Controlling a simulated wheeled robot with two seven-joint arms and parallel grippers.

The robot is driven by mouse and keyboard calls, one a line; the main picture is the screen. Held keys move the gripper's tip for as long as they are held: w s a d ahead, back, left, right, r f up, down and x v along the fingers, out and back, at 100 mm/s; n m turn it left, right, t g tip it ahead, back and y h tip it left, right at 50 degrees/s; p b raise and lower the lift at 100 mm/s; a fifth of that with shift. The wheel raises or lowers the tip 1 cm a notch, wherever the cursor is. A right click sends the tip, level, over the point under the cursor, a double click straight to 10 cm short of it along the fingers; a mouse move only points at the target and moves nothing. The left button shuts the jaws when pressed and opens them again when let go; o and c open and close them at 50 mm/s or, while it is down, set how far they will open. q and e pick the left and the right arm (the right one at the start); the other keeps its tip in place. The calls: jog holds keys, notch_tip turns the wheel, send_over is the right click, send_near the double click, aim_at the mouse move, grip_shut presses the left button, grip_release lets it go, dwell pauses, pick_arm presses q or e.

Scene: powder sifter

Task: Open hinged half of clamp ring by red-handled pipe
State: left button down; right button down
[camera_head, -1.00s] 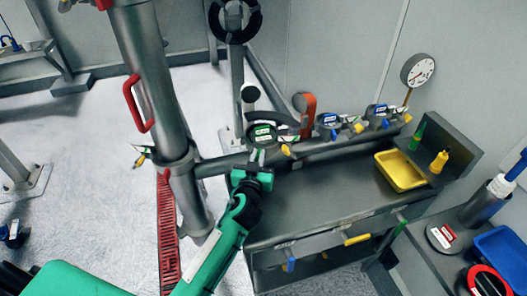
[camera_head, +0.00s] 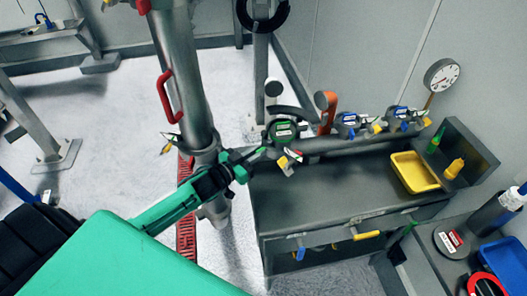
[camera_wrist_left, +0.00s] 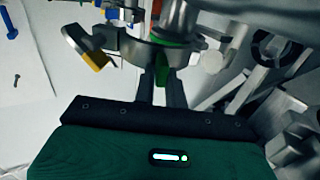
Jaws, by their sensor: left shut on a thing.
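The grey pipe (camera_head: 188,75) with a red handle (camera_head: 167,95) stands upright at left of centre in the head view. The clamp ring (camera_head: 284,130) with a green face sits to its right, on the horizontal pipe. In the left wrist view, a curved metal ring part (camera_wrist_left: 85,40) with a yellow tab (camera_wrist_left: 95,61) stands out to the left. My left gripper (camera_head: 262,153) reaches in from the left beside the ring. Its fingers (camera_wrist_left: 162,85) are shut on a green tab (camera_wrist_left: 162,78) in the left wrist view. My right gripper is out of view.
Similar blue-marked clamps (camera_head: 348,122) sit farther right along the pipe. A grey bench (camera_head: 310,200) stands below, with a yellow tray (camera_head: 414,172) at right. A gauge (camera_head: 441,75) is at the back right. A red floor grate (camera_head: 187,235) lies below the arm.

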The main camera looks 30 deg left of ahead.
pick_arm(q)
jog(key=a, duration=0.3)
jog(key=shift+a+r, duration=0.1)
jog(key=shift+r, duration=0.2)
jog(key=shift+a, duration=0.1)
jog(key=c, duration=1.6)
grip_release()
jog(key=shift+o, duration=0.5)
jog(key=shift+w+a, duration=0.1)
